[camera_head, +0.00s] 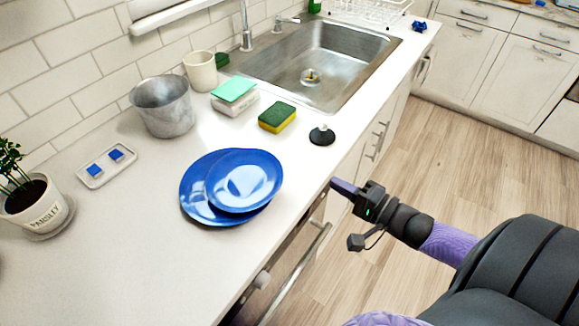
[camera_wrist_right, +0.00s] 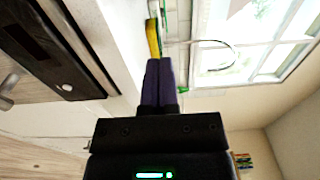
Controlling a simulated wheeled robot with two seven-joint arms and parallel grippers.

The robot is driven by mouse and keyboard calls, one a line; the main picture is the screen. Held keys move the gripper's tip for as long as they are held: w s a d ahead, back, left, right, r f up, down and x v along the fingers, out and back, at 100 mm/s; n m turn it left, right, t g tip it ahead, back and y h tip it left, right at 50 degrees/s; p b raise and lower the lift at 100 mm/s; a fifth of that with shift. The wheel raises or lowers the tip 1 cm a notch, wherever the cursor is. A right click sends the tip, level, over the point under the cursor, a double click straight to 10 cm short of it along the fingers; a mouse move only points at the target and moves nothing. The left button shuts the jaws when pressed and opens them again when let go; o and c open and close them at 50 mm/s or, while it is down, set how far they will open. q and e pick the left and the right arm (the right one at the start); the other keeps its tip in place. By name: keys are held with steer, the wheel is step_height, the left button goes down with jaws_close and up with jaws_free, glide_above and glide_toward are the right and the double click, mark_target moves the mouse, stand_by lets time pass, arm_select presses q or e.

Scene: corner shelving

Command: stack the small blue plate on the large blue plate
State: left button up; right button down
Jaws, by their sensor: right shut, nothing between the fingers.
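The small blue plate (camera_head: 244,181) lies on top of the large blue plate (camera_head: 194,203) on the white counter, in the head view. It sits off-centre, toward the right side of the large plate. The large plate shows at the left and bottom. My right gripper (camera_head: 335,184) is at the counter's front edge, to the right of the plates and apart from them. Its purple fingers are together with nothing between them, as the right wrist view (camera_wrist_right: 159,75) also shows. My left gripper is not in view.
A black stopper (camera_head: 322,136), a sponge (camera_head: 277,117), a metal pot (camera_head: 163,106) and a cream cup (camera_head: 201,71) stand behind the plates. A small tray (camera_head: 107,178) and a potted plant (camera_head: 34,205) are at left.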

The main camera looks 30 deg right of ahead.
mark_target(275, 178)
steer(key=b+x, duration=0.1)
steer(key=x, duration=0.5)
steer(key=shift+w+d+f, duration=0.1)
steer(key=shift+f, duration=0.05)
steer(key=a, duration=0.1)
steer(key=w+a, duration=0.1)
steer(key=a, duration=0.1)
steer(key=shift+w+a, duration=0.1)
steer(key=shift+w, duration=0.3)
steer(key=shift+w+a, duration=0.2)
steer(key=shift+a, duration=0.1)
steer(key=shift+w+a, duration=0.1)
steer(key=shift+a, duration=0.2)
steer(key=a, duration=0.1)
steer(key=w+a, duration=0.1)
steer(key=a+p, duration=0.1)
steer(key=shift+w+a, duration=0.1)
steer(key=shift+w, duration=0.2)
